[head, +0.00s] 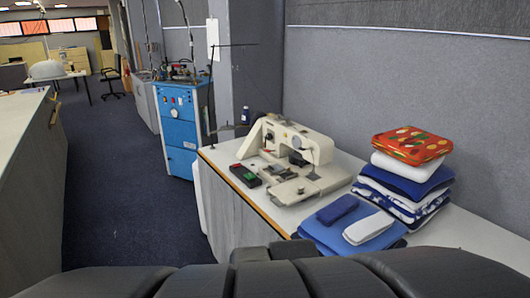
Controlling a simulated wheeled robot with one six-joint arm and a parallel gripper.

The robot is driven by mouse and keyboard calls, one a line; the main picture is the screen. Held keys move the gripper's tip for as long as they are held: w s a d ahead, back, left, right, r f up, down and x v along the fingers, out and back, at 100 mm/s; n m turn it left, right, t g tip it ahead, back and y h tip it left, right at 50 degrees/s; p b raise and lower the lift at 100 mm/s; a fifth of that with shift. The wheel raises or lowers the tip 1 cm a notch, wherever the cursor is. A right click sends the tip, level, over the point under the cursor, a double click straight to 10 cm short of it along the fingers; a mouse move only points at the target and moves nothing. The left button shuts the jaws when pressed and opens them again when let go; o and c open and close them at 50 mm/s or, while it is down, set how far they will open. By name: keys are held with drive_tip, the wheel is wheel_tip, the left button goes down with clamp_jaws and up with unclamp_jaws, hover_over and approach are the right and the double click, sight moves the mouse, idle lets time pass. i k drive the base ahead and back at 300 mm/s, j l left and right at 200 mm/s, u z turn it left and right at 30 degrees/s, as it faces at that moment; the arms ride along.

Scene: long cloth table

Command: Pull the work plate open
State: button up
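A white sewing machine (312,143) stands on the long table (450,236), right of the picture's centre. A pale flat plate (294,191) lies low at the machine's front, on the side nearer me; I take it for the work plate. I cannot tell from here whether it is open or shut. My gripper is not in view, and nothing is seen touching the machine. Dark rounded parts of my own body fill the bottom edge.
A dark tray with red and green items (246,176) sits left of the machine. Folded blue cloths (325,234) lie in front, and a folded stack (405,185) stands to the right. A grey wall backs the table. Open carpet (120,200) lies to the left.

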sight(286, 192)
drive_tip(key=i+z, duration=0.15)
drive_tip(key=i+j+u, duration=0.1)
drive_tip(key=i+u, duration=0.5)
drive_tip(key=i, duration=0.25)
